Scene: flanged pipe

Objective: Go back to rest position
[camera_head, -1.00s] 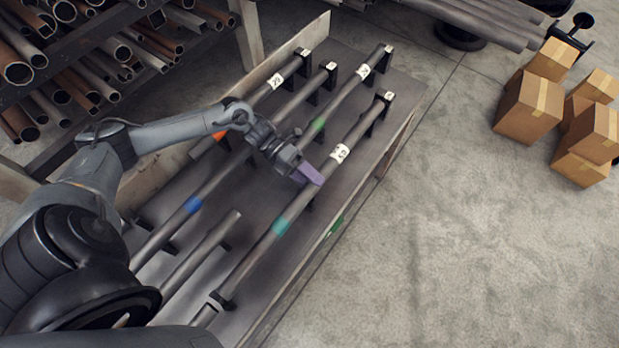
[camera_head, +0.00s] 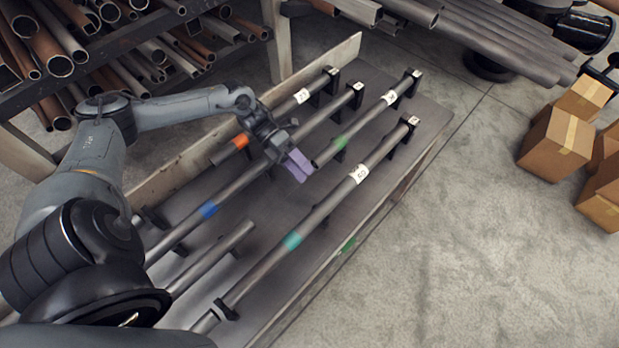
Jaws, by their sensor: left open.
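My left gripper (camera_head: 299,165) has purple fingers and hangs open and empty over the low table (camera_head: 250,262). It shows between the blue-banded pipe (camera_head: 208,210) and the pipe with a teal band (camera_head: 292,241), close to the lower end of the green-banded pipe (camera_head: 340,144). I cannot tell whether it touches any pipe. An orange-banded pipe (camera_head: 240,141) lies behind the gripper. My right gripper is not in view.
Black brackets hold the pipes along the table. A short plain pipe (camera_head: 210,259) lies near the front left. A rack (camera_head: 95,45) full of pipes stands at upper left. Cardboard boxes (camera_head: 556,143) stand on the floor at right. The concrete floor (camera_head: 470,260) between is clear.

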